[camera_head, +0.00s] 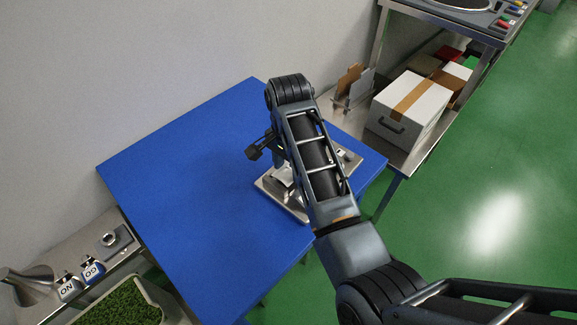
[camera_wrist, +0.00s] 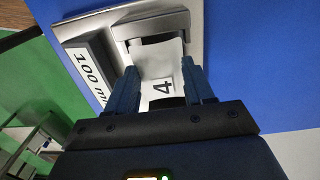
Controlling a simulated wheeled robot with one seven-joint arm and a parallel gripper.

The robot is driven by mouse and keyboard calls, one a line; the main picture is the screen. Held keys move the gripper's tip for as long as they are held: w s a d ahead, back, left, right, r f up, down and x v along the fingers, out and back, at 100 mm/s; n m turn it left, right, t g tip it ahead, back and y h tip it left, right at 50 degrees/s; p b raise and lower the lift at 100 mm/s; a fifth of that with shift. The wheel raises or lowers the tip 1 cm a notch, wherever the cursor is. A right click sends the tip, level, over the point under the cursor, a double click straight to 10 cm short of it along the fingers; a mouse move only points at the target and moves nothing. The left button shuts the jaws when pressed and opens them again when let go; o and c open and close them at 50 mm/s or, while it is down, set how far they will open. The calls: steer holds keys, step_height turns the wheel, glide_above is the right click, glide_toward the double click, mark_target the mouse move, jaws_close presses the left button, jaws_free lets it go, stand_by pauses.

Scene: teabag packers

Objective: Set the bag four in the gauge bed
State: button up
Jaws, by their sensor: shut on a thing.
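Bag four (camera_wrist: 161,88), a pale bag with a black "4" on its tag, is between the two fingers of my gripper (camera_wrist: 163,82) in the wrist view. My gripper is shut on it. The bag's far end reaches the raised metal bracket of the gauge (camera_wrist: 185,22). I cannot tell whether the bag rests on the bed or is just above it. The gauge has a slanted plate reading "100 m", its end cut off by my finger. In the head view the gauge (camera_head: 298,212) stands on the blue table, and my arm hides most of it.
The blue table (camera_head: 190,190) is clear to the left of the gauge. Blocks marked "NO" (camera_head: 68,288) and "GO" (camera_head: 92,270) and a green-filled tray (camera_head: 157,296) are at lower left. A white box (camera_head: 408,108) sits on the metal bench at right.

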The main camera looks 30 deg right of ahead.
mark_target(288, 170)
steer(key=shift+f, duration=0.4)
steer(key=shift+f, duration=0.1)
steer(key=o, duration=1)
step_height(288, 170, up, 8)
steer(key=shift+w+r, duration=0.3)
steer(key=shift+r, duration=0.3)
steer(key=shift+s+r, duration=0.15)
steer(key=shift+r, duration=0.65)
steer(key=shift+s+r, duration=0.1)
steer(key=shift+r, duration=0.65)
